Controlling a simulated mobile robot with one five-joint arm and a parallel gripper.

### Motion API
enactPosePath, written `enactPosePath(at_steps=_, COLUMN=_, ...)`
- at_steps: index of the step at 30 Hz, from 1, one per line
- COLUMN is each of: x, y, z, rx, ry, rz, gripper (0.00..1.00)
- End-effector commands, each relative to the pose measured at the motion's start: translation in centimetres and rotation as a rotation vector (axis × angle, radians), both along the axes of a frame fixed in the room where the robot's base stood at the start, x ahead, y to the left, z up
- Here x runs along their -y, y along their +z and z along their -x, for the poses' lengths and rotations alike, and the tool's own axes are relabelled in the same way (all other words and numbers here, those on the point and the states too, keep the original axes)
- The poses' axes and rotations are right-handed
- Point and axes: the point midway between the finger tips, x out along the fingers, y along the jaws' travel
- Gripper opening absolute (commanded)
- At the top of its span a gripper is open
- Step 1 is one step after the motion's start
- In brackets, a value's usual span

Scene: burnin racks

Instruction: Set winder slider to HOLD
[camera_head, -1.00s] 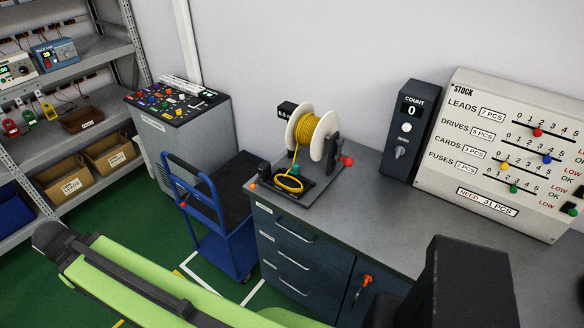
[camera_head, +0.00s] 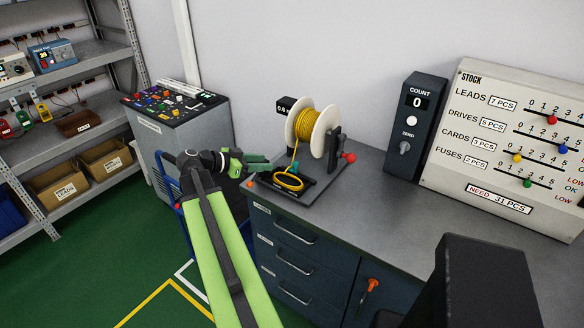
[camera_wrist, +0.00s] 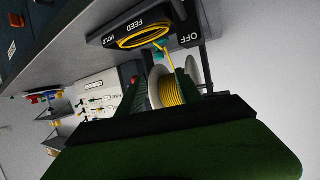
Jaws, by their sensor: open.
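The winder (camera_head: 305,185) stands on the bench with a white spool of yellow wire (camera_head: 305,125). A coil of yellow wire (camera_head: 288,183) lies on its dark base. In the wrist view the base (camera_wrist: 185,32) carries the words FEED, HOLD and OFF, upside down. A small teal piece (camera_wrist: 160,47) sits at the wire between FEED and OFF; I cannot tell if it is the slider's knob. My gripper (camera_head: 270,163), with green fingers, is open and empty at the left of the winder, apart from the spool. The slider's setting is unclear.
A count box (camera_head: 415,125) and a stock board (camera_head: 500,145) stand on the grey bench (camera_head: 400,210) to the right. A blue cart (camera_head: 183,235) stands left of the drawers. A grey cabinet (camera_head: 165,150) and shelves (camera_head: 100,55) are further left.

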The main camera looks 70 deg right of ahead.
Motion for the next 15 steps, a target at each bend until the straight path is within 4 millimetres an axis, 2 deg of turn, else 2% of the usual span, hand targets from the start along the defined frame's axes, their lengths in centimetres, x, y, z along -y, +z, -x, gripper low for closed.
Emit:
enactPosePath(at_steps=1, x=1.1, y=-1.1, z=0.8, rx=0.0, ry=-0.003, rz=0.0, gripper=0.42)
enactPosePath(at_steps=3, x=2.4, y=-1.8, z=1.8, rx=0.001, ry=-0.004, rz=0.0, gripper=0.42)
enactPosePath(at_steps=9, x=6.1, y=-3.7, z=4.6, rx=0.0, ry=-0.002, rz=0.0, gripper=0.42)
enactPosePath(at_steps=15, x=8.8, y=-4.9, z=6.6, rx=0.0, ry=-0.001, rz=-0.002, gripper=0.42)
